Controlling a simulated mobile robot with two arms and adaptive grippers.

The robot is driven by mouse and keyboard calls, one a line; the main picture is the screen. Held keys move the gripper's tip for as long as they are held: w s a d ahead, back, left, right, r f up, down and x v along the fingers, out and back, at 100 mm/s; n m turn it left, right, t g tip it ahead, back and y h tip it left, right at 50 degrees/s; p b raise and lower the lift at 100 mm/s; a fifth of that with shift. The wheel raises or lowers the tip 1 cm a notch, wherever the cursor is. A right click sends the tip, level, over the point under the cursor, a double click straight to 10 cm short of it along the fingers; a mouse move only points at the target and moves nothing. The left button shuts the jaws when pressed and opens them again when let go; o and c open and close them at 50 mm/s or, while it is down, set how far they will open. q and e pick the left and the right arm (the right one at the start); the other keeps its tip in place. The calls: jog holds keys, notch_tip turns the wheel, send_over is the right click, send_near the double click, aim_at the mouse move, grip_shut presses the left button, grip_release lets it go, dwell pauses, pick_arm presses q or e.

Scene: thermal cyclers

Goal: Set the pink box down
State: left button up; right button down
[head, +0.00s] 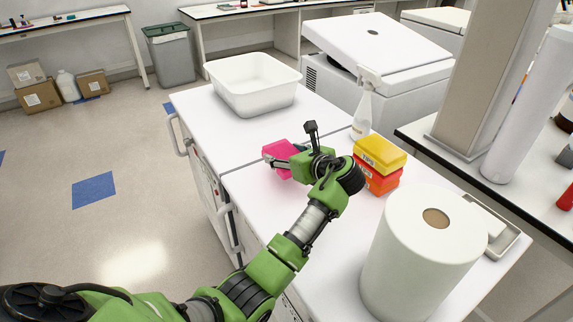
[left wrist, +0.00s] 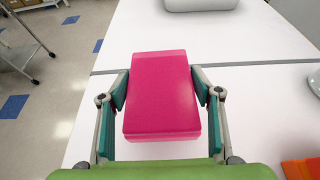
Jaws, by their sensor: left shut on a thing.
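The pink box (head: 283,157) is in my left gripper (head: 285,160), over the white bench top near its left edge. In the left wrist view the pink box (left wrist: 162,95) sits between the two fingers of the gripper (left wrist: 162,97), one finger pressed on each side. I cannot tell whether the box's underside touches the bench. In the head view the gripper and wrist hide part of the box. My right gripper is in neither view.
A yellow box (head: 380,153) sits on an orange box (head: 376,180) right of the gripper. A spray bottle (head: 363,108), white tub (head: 253,84) and paper roll (head: 424,252) also stand on the bench (head: 200,103). Bare bench top lies between the tub and the pink box.

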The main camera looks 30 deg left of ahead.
pick_arm(q)
jog(key=shift+w+a+f, duration=0.1)
jog(key=shift+w+f, duration=0.4)
jog(key=shift+f, duration=1.5)
jog(key=shift+f, duration=0.15)
jog(key=o, duration=1.3)
jog(key=shift+c, duration=0.2)
jog(key=shift+r, duration=0.2)
jog(key=v, duration=0.7)
jog(key=shift+s+d+r, duration=0.1)
jog(key=shift+s+d, duration=0.1)
jog(key=shift+d, duration=0.05)
jog(key=shift+a, duration=0.1)
